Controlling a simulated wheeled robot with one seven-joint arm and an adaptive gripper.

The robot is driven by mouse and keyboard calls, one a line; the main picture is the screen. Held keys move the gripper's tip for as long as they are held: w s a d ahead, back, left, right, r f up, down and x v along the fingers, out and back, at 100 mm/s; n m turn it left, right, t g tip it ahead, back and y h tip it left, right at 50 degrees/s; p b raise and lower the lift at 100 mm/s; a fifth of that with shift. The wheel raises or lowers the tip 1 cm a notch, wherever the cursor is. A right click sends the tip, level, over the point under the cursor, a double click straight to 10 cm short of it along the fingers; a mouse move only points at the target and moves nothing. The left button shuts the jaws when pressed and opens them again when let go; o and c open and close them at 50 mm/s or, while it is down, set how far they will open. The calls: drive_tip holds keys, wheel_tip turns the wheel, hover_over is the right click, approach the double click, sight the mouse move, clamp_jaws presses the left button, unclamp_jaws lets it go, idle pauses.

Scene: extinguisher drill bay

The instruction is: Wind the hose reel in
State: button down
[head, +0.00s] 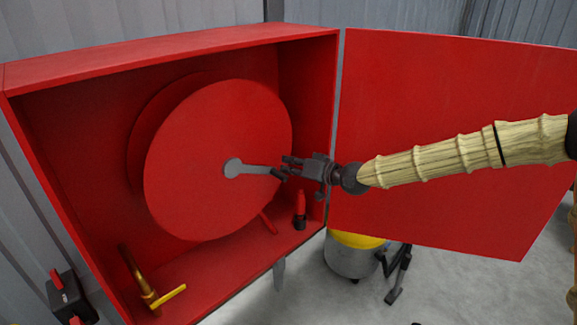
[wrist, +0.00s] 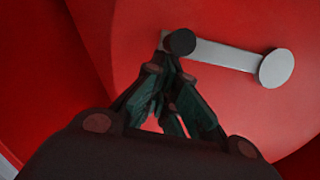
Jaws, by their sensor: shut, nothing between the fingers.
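The red hose reel (head: 205,190) stands inside an open red cabinet and fills much of it. A grey crank arm (head: 255,169) runs right from the round hub (head: 232,167) at its middle. In the wrist view the crank arm (wrist: 225,54) ends in a dark round knob (wrist: 180,42) at its left. My gripper (head: 287,166) is at the knob end of the crank. In the wrist view my gripper (wrist: 168,68) is shut and empty, its fingertips just below the knob. I cannot tell whether they touch it. No wound hose shows between the discs.
The cabinet door (head: 450,120) is open to the right, behind my arm. A brass valve (head: 148,290) with a yellow lever and a red-and-black nozzle (head: 300,212) are low in the cabinet. A yellow-topped grey drum (head: 350,258) stands on the floor below the door.

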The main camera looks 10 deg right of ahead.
sight(286, 179)
drive_tip(key=v, duration=1.1)
drive_tip(key=shift+s+d, duration=0.15)
drive_tip(key=shift+d, duration=0.1)
drive_tip(key=c, duration=1.7)
unclamp_jaws()
drive_tip(key=shift+s, duration=0.2)
drive_tip(key=o, duration=0.3)
drive_tip(key=shift+a+f, duration=0.15)
drive_tip(key=shift+o, duration=0.4)
drive_tip(key=shift+n+t, duration=0.3)
drive_tip(key=shift+n, duration=0.3)
drive_tip(key=a+f, duration=0.3)
drive_tip(key=a, duration=0.1)
drive_tip(key=shift+s+f+p, duration=0.25)
drive_tip(key=shift+p, duration=0.15)
drive_tip(key=w+a+n+t+p, duration=0.1)
drive_tip(key=w+a, duration=0.1)
drive_tip(key=w+a+f+n+t+p, duration=0.1)
drive_tip(key=w+a+n, duration=0.1)
drive_tip(key=w+a+n+p, duration=0.2)
drive_tip(key=shift+w+f+t, duration=0.4)
